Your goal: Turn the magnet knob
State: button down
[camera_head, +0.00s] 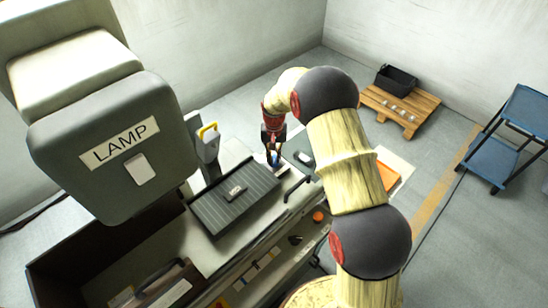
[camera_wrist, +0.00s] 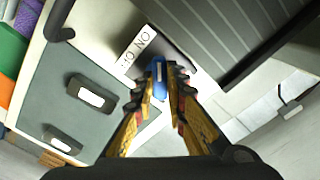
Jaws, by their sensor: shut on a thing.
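The magnet knob is a small blue lever (camera_wrist: 159,71) on the dark block at the end of the ribbed grey magnet plate (camera_wrist: 222,30). A white label (camera_wrist: 137,50) with partly readable letters is beside it. In the wrist view my gripper (camera_wrist: 162,84) has its two fingers on either side of the blue knob, shut on it. In the head view my gripper (camera_head: 273,143) points down at the far end of the ribbed plate (camera_head: 215,212), with the blue knob (camera_head: 274,158) just below the fingertips. The knob's lower part is hidden between the fingers.
A grey box marked LAMP (camera_head: 110,150) hangs at the left, near the bench. A post with a yellow handle (camera_head: 208,132) stands close left of my gripper. Farther right are a pallet (camera_head: 412,116) with a black crate (camera_head: 396,81) and a blue cart (camera_head: 492,160).

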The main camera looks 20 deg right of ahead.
aim_at(274, 158)
jog(key=c, duration=1.8)
grip_release()
notch_tip(274, 158, up, 12)
